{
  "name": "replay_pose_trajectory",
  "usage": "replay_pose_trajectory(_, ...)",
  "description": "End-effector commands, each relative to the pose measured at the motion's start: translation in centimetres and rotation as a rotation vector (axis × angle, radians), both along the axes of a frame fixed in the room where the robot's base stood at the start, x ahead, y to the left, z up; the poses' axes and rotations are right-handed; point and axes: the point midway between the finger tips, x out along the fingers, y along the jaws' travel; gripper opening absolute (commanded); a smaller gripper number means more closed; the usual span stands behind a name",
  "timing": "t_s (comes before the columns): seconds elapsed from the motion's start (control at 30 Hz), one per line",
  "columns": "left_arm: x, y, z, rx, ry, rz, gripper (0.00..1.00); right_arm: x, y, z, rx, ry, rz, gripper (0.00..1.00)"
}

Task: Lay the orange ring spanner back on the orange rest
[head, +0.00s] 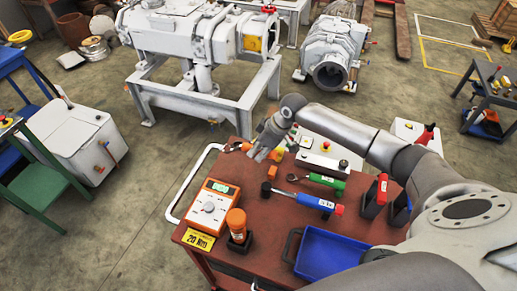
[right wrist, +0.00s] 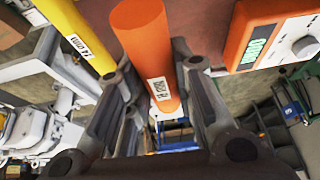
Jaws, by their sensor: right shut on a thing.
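The orange ring spanner shows in the right wrist view as a thick orange handle (right wrist: 147,47) with a white size label, between my right gripper's fingers (right wrist: 160,105). My right gripper is shut on it. Small orange blocks sit near the gripper, one (head: 278,154) beside the fingers and one (head: 269,171) nearer; I cannot tell which is the orange rest. My left gripper is not in view.
The table (head: 275,225) also holds a green-handled tool (head: 326,181), a blue-handled tool (head: 314,201), an orange meter (head: 213,203), an orange cylinder (head: 236,222) and a blue tray (head: 330,254). A white rail (head: 190,180) runs along the left edge.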

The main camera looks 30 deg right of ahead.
Motion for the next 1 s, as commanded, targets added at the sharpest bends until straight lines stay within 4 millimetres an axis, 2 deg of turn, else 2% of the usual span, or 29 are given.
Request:
replay_pose_trajectory(0.03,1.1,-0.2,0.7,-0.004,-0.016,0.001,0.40,0.0,0.0,0.5,0.001,-0.001,0.000,0.00)
replay_pose_trajectory(0.1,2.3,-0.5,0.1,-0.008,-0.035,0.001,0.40,0.0,0.0,-0.5,0.001,-0.001,0.000,0.00)
replay_pose_trajectory(0.23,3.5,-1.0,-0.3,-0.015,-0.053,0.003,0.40,0.0,0.1,-1.5,0.001,0.000,0.001,0.00)
replay_pose_trajectory(0.63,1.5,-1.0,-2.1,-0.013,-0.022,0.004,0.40,0.0,0.0,-4.5,0.000,-0.002,0.000,0.00)
replay_pose_trajectory(1.0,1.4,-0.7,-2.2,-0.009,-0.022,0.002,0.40,0.0,0.0,-5.0,0.000,-0.002,0.000,0.00)
